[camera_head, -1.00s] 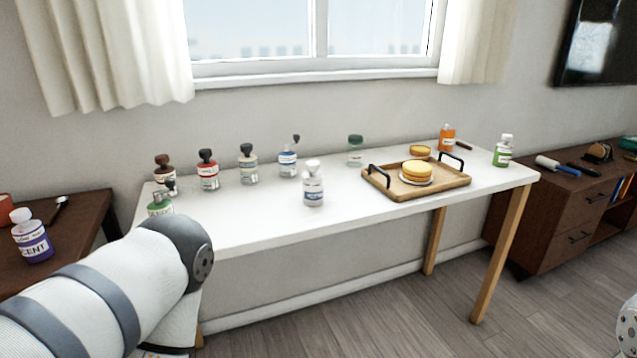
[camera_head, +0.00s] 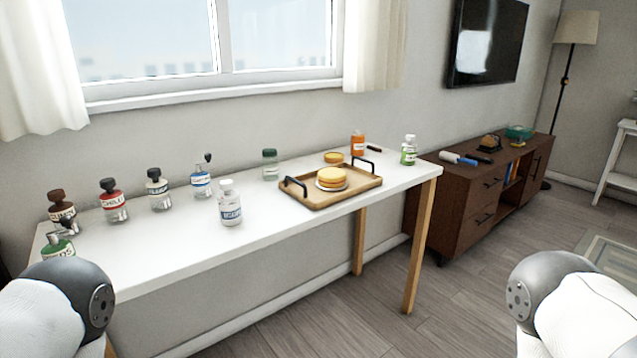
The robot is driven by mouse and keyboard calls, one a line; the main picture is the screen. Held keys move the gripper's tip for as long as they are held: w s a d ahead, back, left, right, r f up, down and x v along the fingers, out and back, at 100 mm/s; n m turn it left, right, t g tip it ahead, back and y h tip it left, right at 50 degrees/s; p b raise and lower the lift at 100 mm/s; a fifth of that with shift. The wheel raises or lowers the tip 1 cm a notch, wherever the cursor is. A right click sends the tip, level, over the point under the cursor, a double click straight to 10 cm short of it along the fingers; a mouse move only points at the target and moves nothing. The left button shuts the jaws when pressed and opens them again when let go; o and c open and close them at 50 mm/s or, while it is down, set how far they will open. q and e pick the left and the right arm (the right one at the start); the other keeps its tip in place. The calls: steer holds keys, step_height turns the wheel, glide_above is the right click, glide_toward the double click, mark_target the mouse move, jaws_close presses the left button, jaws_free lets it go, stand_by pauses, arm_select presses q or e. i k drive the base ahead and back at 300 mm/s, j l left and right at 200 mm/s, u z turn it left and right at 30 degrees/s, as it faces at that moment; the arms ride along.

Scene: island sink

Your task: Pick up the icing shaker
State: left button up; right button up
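Several labelled shakers and bottles stand upright on the white table, and I cannot tell from the labels which one is the icing shaker. A white-capped clear bottle (camera_head: 230,203) with a blue-lettered label stands in front of the row. Behind it are a blue-label bottle (camera_head: 201,183), a dark-capped clear one (camera_head: 158,190), a red-label one (camera_head: 113,201) and a brown-capped one (camera_head: 63,215). A green-label bottle (camera_head: 57,246) is at the left end, partly behind my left arm. My arms show at both lower corners; neither gripper is in view.
A wooden tray (camera_head: 353,196) with black handles holds a cake (camera_head: 331,177) on the white table (camera_head: 160,265). A green-capped jar (camera_head: 270,165), orange bottle (camera_head: 358,143) and green bottle (camera_head: 408,150) stand near it. A brown cabinet (camera_head: 470,200) is at right. Floor in front is open.

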mark_target(230, 212)
steer(key=i+l+u, duration=0.25)
steer(key=i+u, duration=0.15)
steer(key=i+l+u, duration=0.65)
steer(key=l+u, duration=0.15)
